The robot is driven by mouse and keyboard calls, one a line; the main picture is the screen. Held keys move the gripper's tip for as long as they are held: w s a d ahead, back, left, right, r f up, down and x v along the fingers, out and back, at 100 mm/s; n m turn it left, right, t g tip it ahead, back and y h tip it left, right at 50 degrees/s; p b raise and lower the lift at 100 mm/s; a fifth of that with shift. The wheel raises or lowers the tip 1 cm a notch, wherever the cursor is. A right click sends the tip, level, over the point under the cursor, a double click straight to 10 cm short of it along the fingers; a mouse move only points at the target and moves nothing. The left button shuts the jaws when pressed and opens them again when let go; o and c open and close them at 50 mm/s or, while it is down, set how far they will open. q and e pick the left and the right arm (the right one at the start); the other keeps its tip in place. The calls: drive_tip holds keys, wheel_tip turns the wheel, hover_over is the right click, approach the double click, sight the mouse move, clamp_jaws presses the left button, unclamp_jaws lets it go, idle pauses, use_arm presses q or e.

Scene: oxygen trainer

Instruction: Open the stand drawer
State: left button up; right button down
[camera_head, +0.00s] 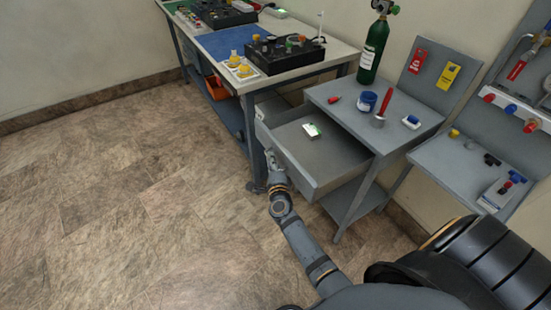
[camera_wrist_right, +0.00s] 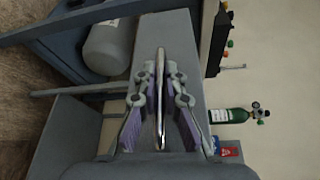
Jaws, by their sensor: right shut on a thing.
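The grey stand (camera_head: 400,139) has its drawer (camera_head: 335,168) pulled well out to the left, with the inside showing. A small white device with a green display (camera_head: 311,130) lies in the drawer. My right gripper (camera_head: 273,163) is at the outer face of the drawer front. In the right wrist view my right gripper (camera_wrist_right: 160,78) is shut on the thin metal drawer handle (camera_wrist_right: 160,120), one finger on each side. In the head view the handle is hidden by the gripper. My left gripper is not in view.
A workbench (camera_head: 340,52) with trainer units stands behind the drawer. On the stand are a blue jar (camera_head: 366,101) and a red-handled tool (camera_head: 383,105). A green cylinder (camera_head: 373,55) stands behind. The floor (camera_head: 130,200) at left is clear.

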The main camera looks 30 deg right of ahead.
drive_tip(key=shift+f, duration=0.1)
drive_tip(key=c, duration=1.4)
unclamp_jaws()
drive_tip(key=shift+c, duration=0.2)
drive_tip(key=v, duration=0.7)
drive_tip(key=shift+s, duration=0.3)
drive_tip(key=shift+a, duration=0.15)
